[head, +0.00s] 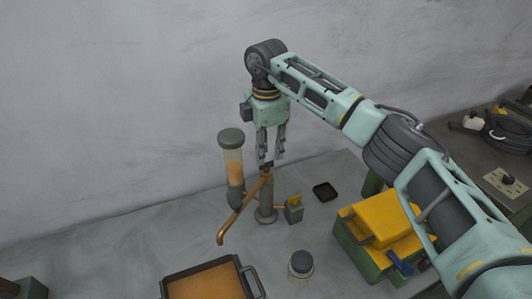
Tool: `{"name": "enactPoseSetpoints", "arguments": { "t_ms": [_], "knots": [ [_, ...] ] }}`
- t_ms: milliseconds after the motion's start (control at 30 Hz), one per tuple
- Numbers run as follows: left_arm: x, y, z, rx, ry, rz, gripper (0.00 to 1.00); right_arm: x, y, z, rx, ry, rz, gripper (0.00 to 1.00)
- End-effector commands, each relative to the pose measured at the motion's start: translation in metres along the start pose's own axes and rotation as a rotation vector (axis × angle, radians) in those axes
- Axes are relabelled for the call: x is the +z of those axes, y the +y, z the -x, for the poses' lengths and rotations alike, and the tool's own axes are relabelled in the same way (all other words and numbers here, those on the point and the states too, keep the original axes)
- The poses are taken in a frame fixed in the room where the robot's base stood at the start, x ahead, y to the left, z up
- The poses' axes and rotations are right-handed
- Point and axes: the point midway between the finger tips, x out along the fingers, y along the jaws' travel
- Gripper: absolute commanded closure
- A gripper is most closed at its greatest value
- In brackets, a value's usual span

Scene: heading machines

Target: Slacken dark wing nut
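My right gripper (271,158) points straight down over a small machine on the bench. Its two fingers are apart, with a gap between them. A small dark piece, seemingly the dark wing nut (267,166), sits at the top of the machine's short post (266,205), at fingertip height. I cannot tell whether the fingers touch it. A copper-coloured lever (236,214) slants down to the left from the post's top. My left gripper is out of view.
A clear canister with orange contents (233,165) stands left of the post. A small grey box (293,210), a black dish (325,191) and a lidded jar (301,264) are nearby. An orange tray (205,283) lies in front; a yellow-topped green box (382,218) stands right.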

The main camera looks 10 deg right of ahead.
Motion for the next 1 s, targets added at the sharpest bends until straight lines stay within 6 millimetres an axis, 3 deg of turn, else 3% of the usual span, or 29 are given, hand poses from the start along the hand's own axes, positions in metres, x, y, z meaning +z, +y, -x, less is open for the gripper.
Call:
{"name": "enactPoseSetpoints", "arguments": {
  "t_ms": [100,233,567,833,1000],
  "knots": [
    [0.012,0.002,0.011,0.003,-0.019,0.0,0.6,0.0,-0.001,-0.016,-0.004,0.0,0.0,0.77],
    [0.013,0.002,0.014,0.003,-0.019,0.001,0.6,0.0,-0.001,-0.029,-0.002,-0.001,0.0,0.77],
    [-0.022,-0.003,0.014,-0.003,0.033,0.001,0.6,0.0,0.0,-0.036,0.0,0.0,0.0,0.77],
    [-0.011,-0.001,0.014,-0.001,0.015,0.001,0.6,0.0,0.0,-0.035,0.0,0.0,0.0,0.99],
    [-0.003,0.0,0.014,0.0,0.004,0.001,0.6,0.0,0.0,-0.035,0.0,0.0,0.0,1.0]
  ]
}}
